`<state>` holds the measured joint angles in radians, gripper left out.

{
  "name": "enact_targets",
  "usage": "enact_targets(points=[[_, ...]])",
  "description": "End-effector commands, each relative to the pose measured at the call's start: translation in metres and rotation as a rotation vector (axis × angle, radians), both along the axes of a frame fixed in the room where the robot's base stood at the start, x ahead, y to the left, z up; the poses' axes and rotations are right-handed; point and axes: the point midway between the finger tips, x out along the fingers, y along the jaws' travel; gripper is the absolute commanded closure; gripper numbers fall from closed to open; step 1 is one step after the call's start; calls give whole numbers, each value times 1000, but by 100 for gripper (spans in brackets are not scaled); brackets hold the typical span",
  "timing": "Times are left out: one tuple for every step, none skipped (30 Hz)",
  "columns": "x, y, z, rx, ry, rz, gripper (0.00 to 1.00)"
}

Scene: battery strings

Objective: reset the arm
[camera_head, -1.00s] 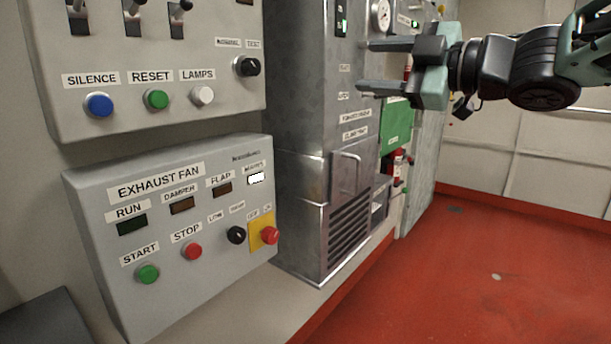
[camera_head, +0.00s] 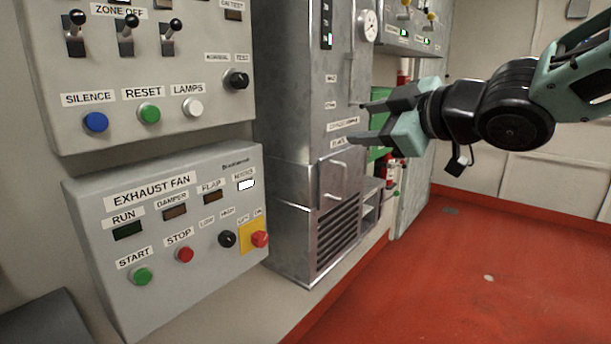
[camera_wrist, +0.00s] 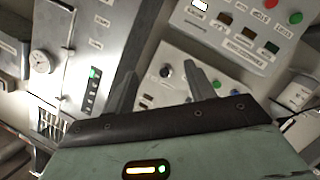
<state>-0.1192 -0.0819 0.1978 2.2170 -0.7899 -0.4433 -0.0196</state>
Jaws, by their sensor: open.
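My gripper (camera_head: 358,122) is at the upper right of the head view, with its two fingers pointing left. It is open and nothing shows between the fingers. It appears in front of the grey metal cabinet (camera_head: 296,190), and no contact shows. In the wrist view my gripper's fingers (camera_wrist: 162,88) stand apart at the middle, with a panel of knobs and buttons beyond them.
The exhaust fan box (camera_head: 205,290) and the alarm panel (camera_head: 75,130) with toggle switches are on the left wall. A green box (camera_head: 379,152) and a red extinguisher (camera_head: 391,172) are behind my gripper. The red floor (camera_head: 450,290) at right is clear.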

Motion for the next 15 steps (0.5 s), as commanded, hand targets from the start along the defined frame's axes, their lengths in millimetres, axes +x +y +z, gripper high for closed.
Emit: enact_targets(points=[[-6,2,-8,-2,65,-34,46],[-11,2,-16,-4,109,-58,46],[-18,2,-27,-9,175,-95,46],[-24,2,-37,-14,230,-124,46],[-34,1,-49,-24,294,-155,46],[-49,1,-65,-40,387,-197,46],[-63,-1,-78,-55,464,-231,46],[-80,-2,-91,-74,544,-264,46],[-104,-5,-108,-104,653,-307,46],[-122,-8,-120,-126,729,-337,46],[-140,-10,-129,-150,801,-363,46],[-164,-14,-140,-181,891,-394,46],[-182,-17,-147,-204,952,-416,46],[-198,-20,-153,-227,1009,-434,46],[-218,-23,-158,-255,1078,-457,46]])
